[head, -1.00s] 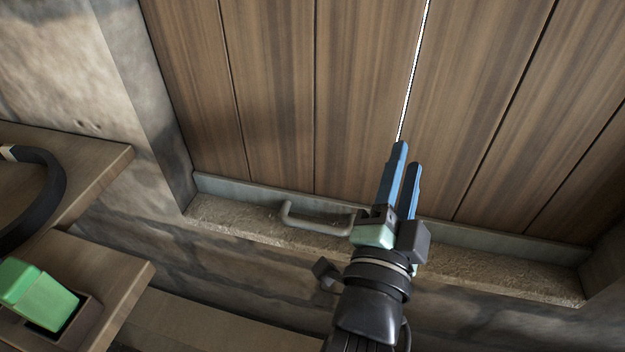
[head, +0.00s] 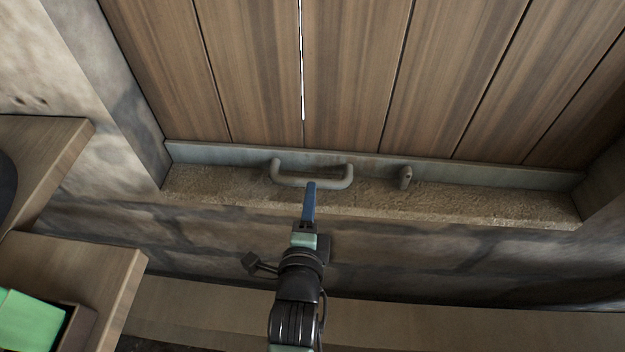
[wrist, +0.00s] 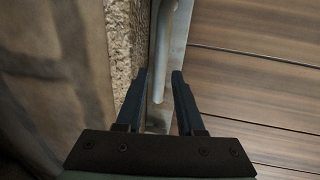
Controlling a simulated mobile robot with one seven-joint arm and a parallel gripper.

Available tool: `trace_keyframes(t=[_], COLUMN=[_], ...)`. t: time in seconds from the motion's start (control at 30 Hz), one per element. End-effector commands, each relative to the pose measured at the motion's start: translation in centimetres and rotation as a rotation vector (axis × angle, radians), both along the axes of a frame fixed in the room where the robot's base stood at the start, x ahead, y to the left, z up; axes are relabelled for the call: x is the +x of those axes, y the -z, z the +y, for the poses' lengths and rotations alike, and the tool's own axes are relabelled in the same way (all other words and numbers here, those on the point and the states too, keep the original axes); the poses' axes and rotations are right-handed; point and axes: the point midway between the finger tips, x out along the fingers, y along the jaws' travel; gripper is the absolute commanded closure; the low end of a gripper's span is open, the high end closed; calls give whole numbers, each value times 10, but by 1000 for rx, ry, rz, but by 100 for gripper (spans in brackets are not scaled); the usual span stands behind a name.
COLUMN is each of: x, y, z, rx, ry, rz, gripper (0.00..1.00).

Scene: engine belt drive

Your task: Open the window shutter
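The shutter (head: 350,80) is a wall of brown vertical wooden planks with a grey metal strip along its bottom; it is closed. A grey U-shaped handle (head: 335,182) sticks out from the bottom strip. My gripper (head: 311,185) is in front of the handle's middle, its fingertips at the bar's lower edge in the head view. In the wrist view my gripper (wrist: 160,72) is open, and the handle (wrist: 162,70) shows in the gap between its two fingers. I cannot tell whether the fingers reach around the bar or stop short of it.
A small grey peg (head: 405,177) stands on the strip to the right of the handle. A rough stone sill (head: 480,208) runs below the shutter. Wooden shelves (head: 85,270) with a green block (head: 30,320) are at lower left.

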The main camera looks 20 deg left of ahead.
Motion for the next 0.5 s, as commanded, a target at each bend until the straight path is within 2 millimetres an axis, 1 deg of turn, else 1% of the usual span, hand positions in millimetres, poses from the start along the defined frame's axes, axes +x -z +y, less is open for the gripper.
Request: trace_keyframes(t=[0.03, 0.2, 0.33, 0.5], x=[10, 33, 45, 51], y=[1, 7, 9, 10], z=[3, 10, 13, 15], rx=[0, -1, 1, 0], ry=[-1, -1, 0, 0], rz=[-2, -2, -2, -2], gripper=[63, 63, 63, 63])
